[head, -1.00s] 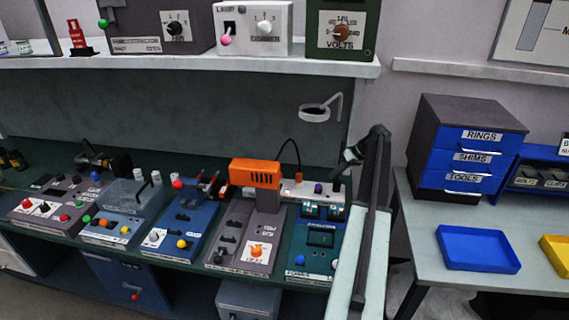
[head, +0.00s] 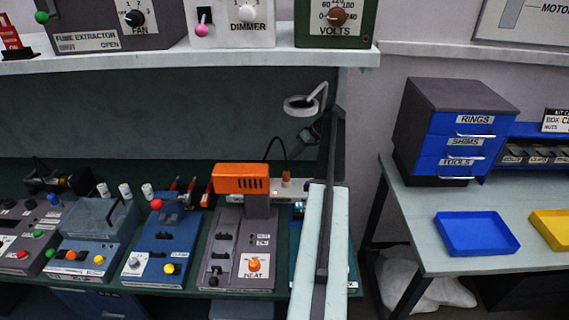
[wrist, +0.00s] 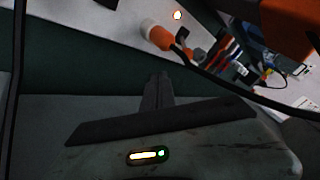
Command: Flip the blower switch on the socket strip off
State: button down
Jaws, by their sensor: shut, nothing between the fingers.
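The white socket strip (head: 291,187) lies at the back of the bench, behind the orange-topped unit. My arm hides its right part in the head view.
A black cable (head: 275,144) arches from the orange-topped unit (head: 241,179) to the plug. The shelf (head: 200,58) hangs above. A side table (head: 420,245) with a blue tray (head: 476,233) is at the right.

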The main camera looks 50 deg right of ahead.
jog(key=b+x, duration=0.2)
jog(key=x, duration=0.1)
jog(key=b+x, duration=0.2)
jog(key=x, duration=0.1)
jog(key=b+x, duration=0.3)
jog(key=shift+s+f, duration=0.1)
jog(key=shift+f, duration=0.4)
jog(key=a, duration=0.1)
jog(key=r, duration=0.1)
jog(key=a+p, duration=0.1)
jog(key=shift+w+a+r, duration=0.25)
jog(key=shift+w+a, duration=0.05)
jog(key=shift+a, duration=0.05)
jog(key=shift+w+a, duration=0.2)
jog(key=shift+a, duration=0.3)
